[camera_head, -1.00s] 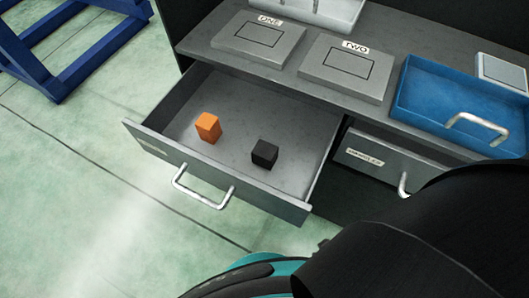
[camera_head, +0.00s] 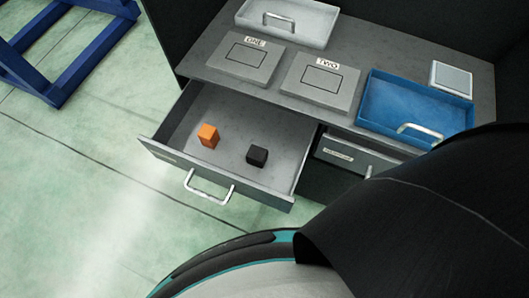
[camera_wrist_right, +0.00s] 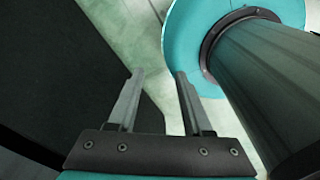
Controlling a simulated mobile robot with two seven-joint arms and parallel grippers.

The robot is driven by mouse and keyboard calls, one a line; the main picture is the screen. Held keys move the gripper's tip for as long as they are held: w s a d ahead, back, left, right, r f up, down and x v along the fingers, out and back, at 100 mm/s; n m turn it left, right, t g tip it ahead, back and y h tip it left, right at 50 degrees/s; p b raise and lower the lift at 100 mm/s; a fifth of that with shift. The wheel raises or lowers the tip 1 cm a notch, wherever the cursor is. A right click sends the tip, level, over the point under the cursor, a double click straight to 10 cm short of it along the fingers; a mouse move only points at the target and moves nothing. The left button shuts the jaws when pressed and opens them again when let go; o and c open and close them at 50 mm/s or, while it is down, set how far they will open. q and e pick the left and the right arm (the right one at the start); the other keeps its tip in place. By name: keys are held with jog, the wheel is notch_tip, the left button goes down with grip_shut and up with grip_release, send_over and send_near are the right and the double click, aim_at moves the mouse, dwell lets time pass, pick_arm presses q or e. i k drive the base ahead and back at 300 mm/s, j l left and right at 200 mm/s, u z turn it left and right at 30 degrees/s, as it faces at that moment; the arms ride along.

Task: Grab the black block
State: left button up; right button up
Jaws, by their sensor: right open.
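The black block (camera_head: 257,155) lies in the open left drawer (camera_head: 225,179), toward its right side. An orange block (camera_head: 208,135) stands in the same drawer, to the left of the black block and apart from it. My right gripper (camera_wrist_right: 158,73) shows in the right wrist view with its two fingers apart and nothing between them. It is away from the drawer, with the floor and my own base behind it. My left gripper is in no view.
Panels labelled ONE (camera_head: 244,60) and TWO (camera_head: 319,83) lie on the worktop. A blue tray (camera_head: 417,106) and a white tray (camera_head: 287,22) stand there too. A second drawer (camera_head: 351,155) is on the right. A blue frame (camera_head: 65,60) stands on the floor at left.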

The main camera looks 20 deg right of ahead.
aim_at(257, 156)
jog(key=j+z, duration=0.1)
jog(key=z, duration=0.35)
jog(key=k+j+z, duration=0.1)
jog(key=z, duration=0.8)
jog(key=k+j, duration=0.2)
jog(key=k, duration=0.2)
